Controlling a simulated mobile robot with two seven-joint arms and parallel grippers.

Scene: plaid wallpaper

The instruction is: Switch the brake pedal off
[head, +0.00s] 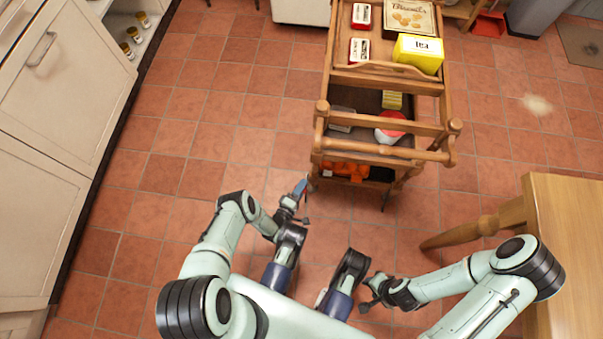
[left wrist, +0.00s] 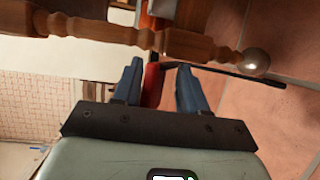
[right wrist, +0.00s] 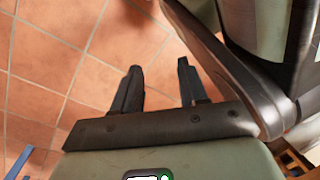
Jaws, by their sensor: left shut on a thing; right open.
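The wooden trolley (head: 335,82) stands ahead of me. In the left wrist view, its turned leg (left wrist: 190,45) crosses near the fingertips. My left gripper (head: 299,188) is low beside the trolley's near left corner. Its blue fingers in the left wrist view hold a narrow red piece (left wrist: 151,86) between them, apparently the brake pedal. Its far end and mounting are hidden. A thin black bar (left wrist: 235,73) runs from near the fingers toward the leg's round end. In the head view the pedal cannot be made out. My right gripper (right wrist: 159,75) is open and empty above the tiles.
The trolley carries a yellow tea box (head: 418,54), a biscuit box (head: 407,18) and other small goods. Orange items (head: 345,170) lie on its lowest shelf. A wooden table (head: 570,215) stands at right, white cabinets (head: 60,110) at left. Tiled floor between is clear.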

